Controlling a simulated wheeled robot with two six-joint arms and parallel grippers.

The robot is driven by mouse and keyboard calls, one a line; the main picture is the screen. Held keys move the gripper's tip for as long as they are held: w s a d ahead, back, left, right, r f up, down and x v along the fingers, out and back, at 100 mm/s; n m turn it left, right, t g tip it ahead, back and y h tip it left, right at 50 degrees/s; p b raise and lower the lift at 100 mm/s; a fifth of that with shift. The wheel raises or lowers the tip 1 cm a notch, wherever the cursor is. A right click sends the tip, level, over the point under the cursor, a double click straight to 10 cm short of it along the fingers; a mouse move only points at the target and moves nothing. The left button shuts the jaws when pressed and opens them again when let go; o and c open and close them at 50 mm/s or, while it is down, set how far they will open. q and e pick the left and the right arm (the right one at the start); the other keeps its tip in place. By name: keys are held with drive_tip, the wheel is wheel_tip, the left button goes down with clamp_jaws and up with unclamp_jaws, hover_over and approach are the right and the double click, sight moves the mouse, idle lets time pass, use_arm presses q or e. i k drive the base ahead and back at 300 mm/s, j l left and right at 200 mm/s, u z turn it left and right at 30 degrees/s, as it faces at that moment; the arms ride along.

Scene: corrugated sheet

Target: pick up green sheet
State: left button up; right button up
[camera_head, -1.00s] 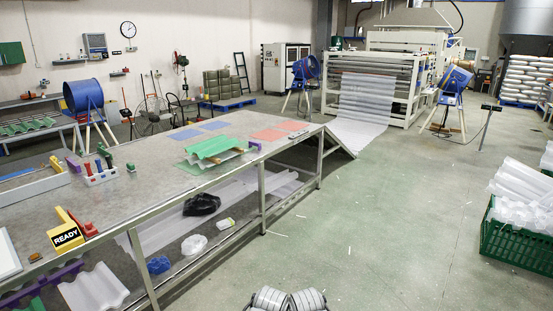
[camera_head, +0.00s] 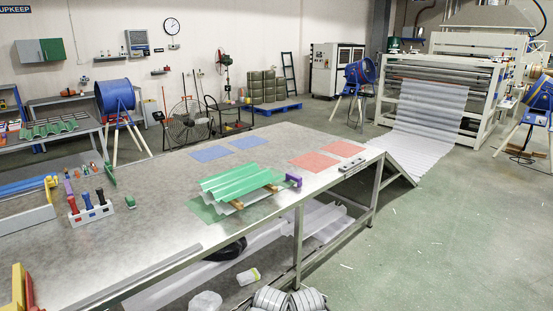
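A green corrugated sheet (camera_head: 236,182) lies on the near middle of the long grey table. It rests on a small stack with a pale sheet and light wooden strips (camera_head: 237,204) under it. A flat green square (camera_head: 207,211) shows on the tabletop beneath and beside the stack. More green corrugated pieces (camera_head: 50,128) lie on a rack at the far left. Neither of my grippers can be seen; only grey rounded parts of my own body show at the bottom edge.
The grey table (camera_head: 150,240) has bare room left of the stack. A purple clamp-like piece (camera_head: 294,180) stands right of it. A tool holder (camera_head: 90,213) stands at left. Green floor is open at right.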

sight(227, 185)
drive_tip(key=i+u, duration=0.3)
drive_tip(key=i, duration=0.25)
drive_tip(key=i+l+u, duration=0.3)
drive_tip(key=i, duration=0.25)
drive_tip(key=i+u, duration=0.3)
drive_tip(key=u, duration=0.15)
drive_tip(key=i+l+u, duration=0.25)
drive_tip(key=u, duration=0.2)
drive_tip(key=i+l+u, duration=0.25)
drive_tip(key=u, duration=0.2)
drive_tip(key=i+l+u, duration=0.1)
drive_tip(key=l, duration=0.4)
drive_tip(key=l+u, duration=0.1)
drive_tip(key=l, duration=0.4)
